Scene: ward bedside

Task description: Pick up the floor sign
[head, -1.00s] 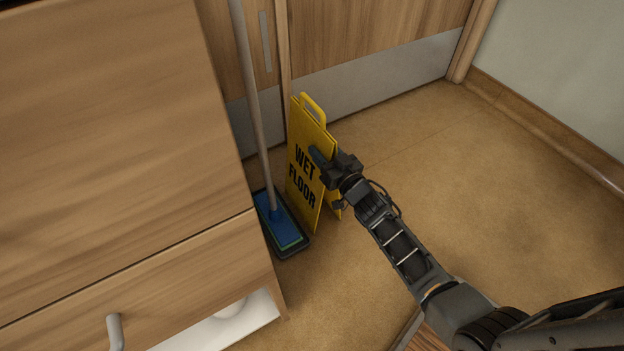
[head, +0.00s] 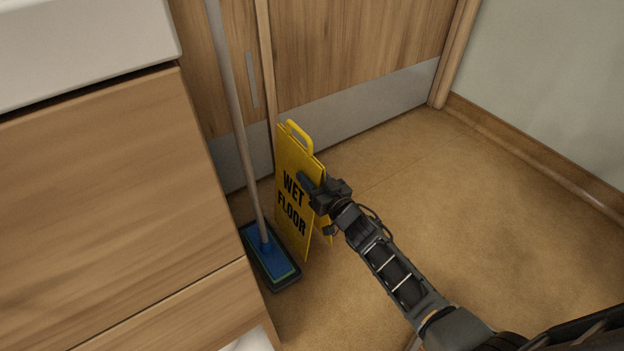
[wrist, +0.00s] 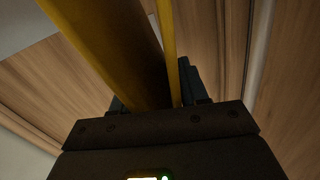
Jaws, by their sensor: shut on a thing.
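The yellow floor sign (head: 293,205) with "WET FLOOR" in black letters stands upright in front of the door, its handle at the top. My gripper (head: 312,190) is at its right edge, about mid-height, shut on one or both panels; I cannot tell which. In the wrist view, the yellow panels (wrist: 115,45) run up from between the jaws (wrist: 150,98). Whether the sign's feet touch the floor is hard to tell.
A mop with a blue head (head: 268,256) and grey pole stands just left of the sign, very close to it. A wooden cabinet (head: 130,200) fills the left side. The closed wooden door (head: 350,50) is behind. The floor (head: 460,220) to the right is clear.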

